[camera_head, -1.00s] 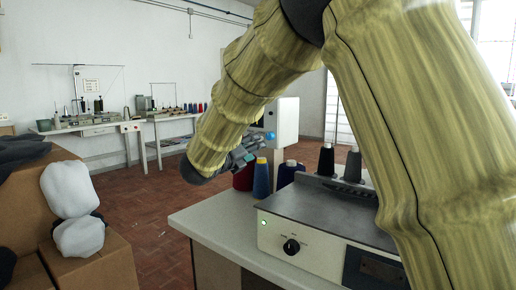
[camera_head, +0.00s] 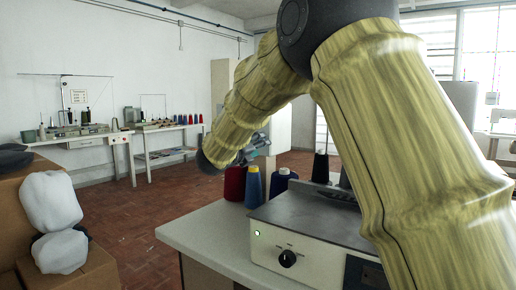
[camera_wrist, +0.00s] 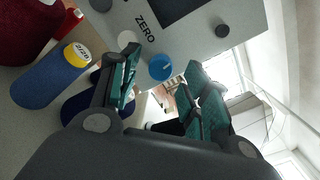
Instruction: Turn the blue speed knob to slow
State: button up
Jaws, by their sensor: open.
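The blue knob (camera_wrist: 160,67) sits on a pale panel (camera_wrist: 190,50) marked ZERO in the wrist view. It shows between the fingertips of my gripper (camera_wrist: 163,75), with a gap visible on both sides. I cannot tell whether the fingertips reach around it or stop short of it. The gripper is open and empty. In the head view my gripper (camera_head: 256,150) is partly hidden by my arm, and the blue knob is not visible. No slow mark can be read.
Thread cones in red (camera_head: 235,184), blue (camera_head: 252,187) and dark colours stand near the gripper on the table (camera_head: 195,232). A grey-topped box (camera_head: 315,220) with a black knob (camera_head: 287,258) is in front. A dark knob (camera_wrist: 222,31) is on the panel.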

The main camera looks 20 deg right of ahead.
jog(key=shift+w+d, duration=0.3)
jog(key=shift+d, duration=0.05)
jog(key=c, duration=1)
jog(key=shift+c, duration=0.2)
jog(key=shift+r+n+p, duration=0.1)
jog(key=shift+n+p, duration=0.3)
jog(key=shift+p, duration=0.15)
jog(key=shift+a+r+n+g+h+p, duration=0.1)
jog(key=shift+n+g+p, duration=0.2)
jog(key=shift+n+p, duration=3.65)
jog(key=shift+d+n+g+h+p, duration=0.1)
jog(key=shift+n+g+p, duration=0.2)
jog(key=shift+n+p, duration=3.6)
jog(key=shift+a+r+n+g+h+p, duration=0.1)
jog(key=shift+n+g+p, duration=0.2)
jog(key=shift+n+p, duration=3.65)
jog(key=m+p, duration=0.3)
jog(key=shift+w+f, duration=0.1)
grip_shut()
